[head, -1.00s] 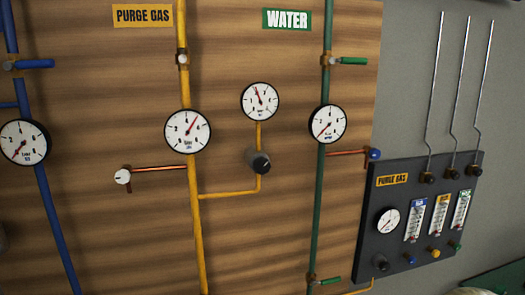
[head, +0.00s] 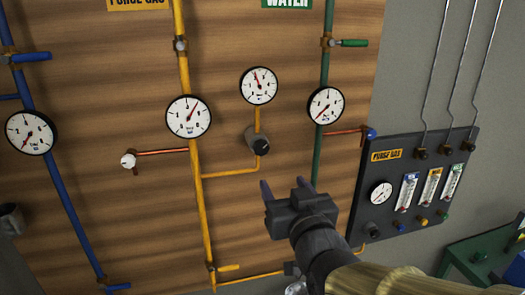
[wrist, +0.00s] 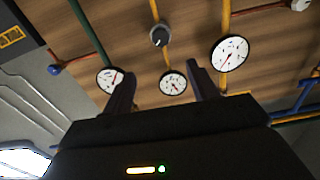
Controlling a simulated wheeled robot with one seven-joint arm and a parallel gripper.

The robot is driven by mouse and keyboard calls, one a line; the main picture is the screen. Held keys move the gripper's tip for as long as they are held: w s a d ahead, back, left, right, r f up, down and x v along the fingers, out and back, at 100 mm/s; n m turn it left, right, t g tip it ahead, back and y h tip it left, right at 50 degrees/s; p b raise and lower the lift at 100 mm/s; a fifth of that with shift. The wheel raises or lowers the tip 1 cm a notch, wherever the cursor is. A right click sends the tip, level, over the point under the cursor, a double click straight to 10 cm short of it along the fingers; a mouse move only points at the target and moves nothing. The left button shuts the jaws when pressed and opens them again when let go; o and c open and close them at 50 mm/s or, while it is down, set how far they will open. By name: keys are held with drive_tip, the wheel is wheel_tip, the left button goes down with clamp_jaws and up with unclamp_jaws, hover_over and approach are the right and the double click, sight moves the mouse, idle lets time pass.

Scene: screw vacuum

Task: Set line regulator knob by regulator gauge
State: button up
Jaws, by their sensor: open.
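The line regulator knob (head: 260,146) is a dark round knob on the yellow purge gas branch in the head view. The regulator gauge (head: 258,85) is a white dial above it, its needle pointing up and slightly left. In the wrist view, which looks inverted, the knob (wrist: 159,37) sits above the regulator gauge (wrist: 173,83). My gripper (head: 281,191) is open and empty, below and right of the knob in the head view. Its two dark fingers (wrist: 158,84) stand either side of the regulator gauge in the wrist view. The gripper looks apart from the knob.
A larger gauge (head: 188,116) sits on the yellow pipe, left of the knob. Another gauge (head: 326,105) is on the green water pipe (head: 318,155) to the right. A dark purge gas panel (head: 379,223) stands farther right. Bare wood surrounds the knob.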

sight(262, 149)
drive_tip(key=b+x, duration=0.1)
drive_tip(key=b, duration=0.2)
drive_tip(key=b+x, duration=0.1)
drive_tip(key=b, duration=0.2)
drive_tip(key=shift+w+f, duration=0.1)
drive_tip(key=shift+f, duration=0.15)
drive_tip(key=shift+b, duration=0.65)
drive_tip(key=p+x, duration=0.1)
drive_tip(key=x, duration=0.3)
drive_tip(key=p+x, duration=0.1)
drive_tip(key=x, duration=0.4)
drive_tip(key=p+x, duration=0.1)
drive_tip(key=x, duration=0.4)
drive_tip(key=shift+a+r, duration=0.15)
drive_tip(key=shift+r, duration=0.15)
drive_tip(key=shift+w+a+f, duration=0.1)
drive_tip(key=shift+w, duration=0.25)
